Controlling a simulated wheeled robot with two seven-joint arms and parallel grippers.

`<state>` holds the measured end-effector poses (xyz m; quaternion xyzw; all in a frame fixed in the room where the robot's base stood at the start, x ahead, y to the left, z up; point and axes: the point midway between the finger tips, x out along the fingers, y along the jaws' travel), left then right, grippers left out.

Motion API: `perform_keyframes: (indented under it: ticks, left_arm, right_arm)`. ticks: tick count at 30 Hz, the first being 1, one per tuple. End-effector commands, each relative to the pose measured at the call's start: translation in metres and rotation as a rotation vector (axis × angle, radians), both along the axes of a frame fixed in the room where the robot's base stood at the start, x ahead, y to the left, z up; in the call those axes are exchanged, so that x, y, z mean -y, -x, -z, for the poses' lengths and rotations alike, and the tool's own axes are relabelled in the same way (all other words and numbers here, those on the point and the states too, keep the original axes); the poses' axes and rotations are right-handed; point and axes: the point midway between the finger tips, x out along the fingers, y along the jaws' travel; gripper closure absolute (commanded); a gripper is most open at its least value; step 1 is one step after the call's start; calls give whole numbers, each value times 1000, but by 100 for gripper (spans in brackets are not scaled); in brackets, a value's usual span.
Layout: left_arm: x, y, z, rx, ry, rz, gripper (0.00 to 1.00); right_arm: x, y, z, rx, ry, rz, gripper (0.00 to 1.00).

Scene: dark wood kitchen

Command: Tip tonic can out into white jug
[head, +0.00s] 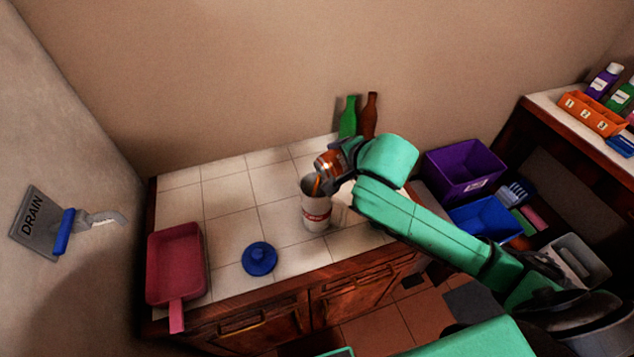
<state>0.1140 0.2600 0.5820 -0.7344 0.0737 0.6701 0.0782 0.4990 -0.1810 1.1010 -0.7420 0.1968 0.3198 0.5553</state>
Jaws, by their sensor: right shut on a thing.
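The tonic can (327,163), orange-brown with a pale end, is tilted steeply above the white jug. My right gripper (337,174) is shut on the can, holding it just over the jug's right rim. The white jug (317,212) stands upright on the tiled counter and has a red label band. An orange streak (316,186) shows between the can and the jug's mouth; it looks like liquid. The inside of the jug is mostly hidden. My left gripper is not in view.
A blue lid (259,258) and a pink pan (176,265) lie on the tiled counter (222,222). Purple (463,170) and blue (486,218) bins are at right. The counter's back left is clear.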

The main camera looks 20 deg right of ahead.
Motion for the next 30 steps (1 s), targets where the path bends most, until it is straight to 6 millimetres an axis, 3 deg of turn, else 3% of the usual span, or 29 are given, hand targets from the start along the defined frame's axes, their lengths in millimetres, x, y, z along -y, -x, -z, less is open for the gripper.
perform_keyframes:
  ticks: [30]
  left_arm:
    - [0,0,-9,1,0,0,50]
  right_arm:
    - [-4,1,-6,32,117,0,86]
